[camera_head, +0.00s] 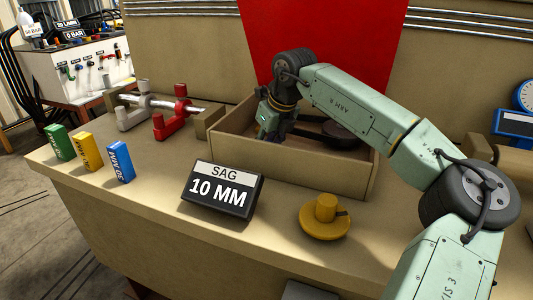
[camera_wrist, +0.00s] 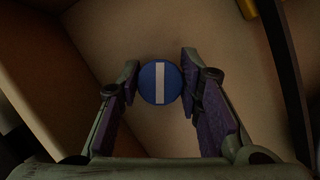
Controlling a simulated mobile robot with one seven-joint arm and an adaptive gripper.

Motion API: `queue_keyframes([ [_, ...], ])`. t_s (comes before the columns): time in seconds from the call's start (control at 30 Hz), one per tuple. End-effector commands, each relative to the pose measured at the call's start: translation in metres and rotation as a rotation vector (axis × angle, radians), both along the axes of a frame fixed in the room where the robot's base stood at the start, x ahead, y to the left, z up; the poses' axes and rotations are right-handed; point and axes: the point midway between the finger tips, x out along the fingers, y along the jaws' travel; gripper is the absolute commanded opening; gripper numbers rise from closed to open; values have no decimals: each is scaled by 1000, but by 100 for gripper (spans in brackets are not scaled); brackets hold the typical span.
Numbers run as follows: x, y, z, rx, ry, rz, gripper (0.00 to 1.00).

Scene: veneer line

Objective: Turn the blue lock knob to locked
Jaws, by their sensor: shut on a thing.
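The blue lock knob (camera_wrist: 147,83) is a round blue disc with a white bar across its face, seen in the wrist view. The bar runs nearly up and down in that picture. My gripper (camera_wrist: 160,68) has one finger on each side of the knob and is shut on it. In the head view my gripper (camera_head: 268,128) reaches down into the open tan box (camera_head: 300,164), and the knob is hidden there. No lock label is readable.
A black round part (camera_head: 338,132) lies in the box beside my gripper. In front stand the SAG 10 MM display (camera_head: 222,189) and a yellow knob (camera_head: 325,215). Coloured blocks (camera_head: 88,151) and a red clamp (camera_head: 174,118) are to the left. The box walls are close around my gripper.

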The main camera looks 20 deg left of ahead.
Motion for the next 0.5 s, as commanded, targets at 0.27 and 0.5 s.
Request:
queue_keyframes([
  [0.27, 0, 0, -4, -3, -5, -261, 4],
  [0.5, 0, 1, -3, -1, -4, -489, 4],
])
